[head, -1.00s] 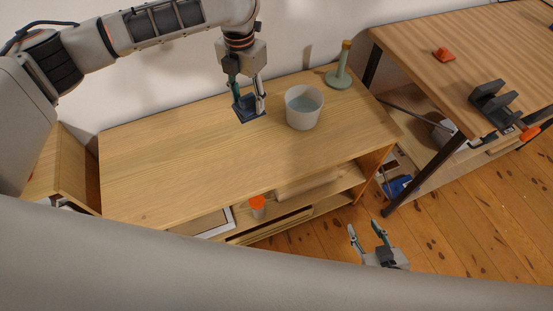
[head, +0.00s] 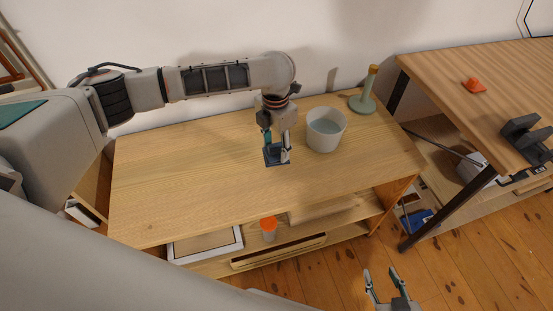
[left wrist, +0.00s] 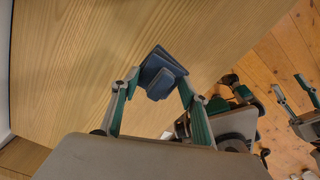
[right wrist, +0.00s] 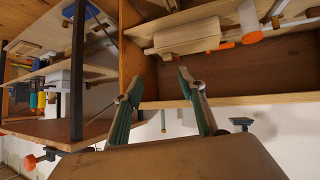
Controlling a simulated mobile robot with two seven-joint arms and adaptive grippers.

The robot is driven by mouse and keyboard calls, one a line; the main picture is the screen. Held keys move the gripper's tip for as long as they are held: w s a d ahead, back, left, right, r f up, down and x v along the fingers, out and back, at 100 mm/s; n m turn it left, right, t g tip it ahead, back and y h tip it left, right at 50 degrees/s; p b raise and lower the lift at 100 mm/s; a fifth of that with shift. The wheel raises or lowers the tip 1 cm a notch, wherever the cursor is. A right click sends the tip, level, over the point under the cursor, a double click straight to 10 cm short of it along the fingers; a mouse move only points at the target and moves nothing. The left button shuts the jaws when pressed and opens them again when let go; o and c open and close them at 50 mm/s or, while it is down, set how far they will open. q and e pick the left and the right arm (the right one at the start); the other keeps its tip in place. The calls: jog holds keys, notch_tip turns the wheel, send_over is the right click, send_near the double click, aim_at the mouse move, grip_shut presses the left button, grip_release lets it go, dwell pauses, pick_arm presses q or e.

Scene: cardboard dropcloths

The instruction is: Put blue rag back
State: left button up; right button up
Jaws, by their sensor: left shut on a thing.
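The blue rag (head: 275,153) is a small, dark blue, folded piece. My left gripper (head: 277,159) points down over the wooden bench and is shut on it. In the left wrist view the rag (left wrist: 160,72) sits between the fingertips, over the bench top. I cannot tell whether it touches the wood. The rag is left of and in front of a pale bucket. My right gripper (head: 381,271) is open and empty, low in front of the bench's right end. The right wrist view shows its fingers (right wrist: 160,78) spread.
The bench (head: 180,175) is mostly clear on its left. The bucket (head: 325,130) and a green stand (head: 364,98) occupy its right end. An orange-lidded jar (head: 268,229) is on the shelf below. A taller table (head: 445,85) stands at the right.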

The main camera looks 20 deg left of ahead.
aim_at(276, 159)
pick_arm(q)
jog(key=shift+f, duration=0.6)
notch_tip(276, 159, down, 4)
jog(key=shift+s+f+b, duration=0.1)
jog(key=shift+b, duration=0.55)
jog(key=shift+f, duration=0.3)
jog(key=shift+r, duration=0.1)
pick_arm(e)
jog(key=shift+w+d, duration=0.25)
jog(key=shift+w, duration=0.25)
pick_arm(q)
jog(key=o, duration=0.8)
pick_arm(e)
jog(key=shift+s+f, duration=0.1)
jog(key=shift+a+f, duration=0.1)
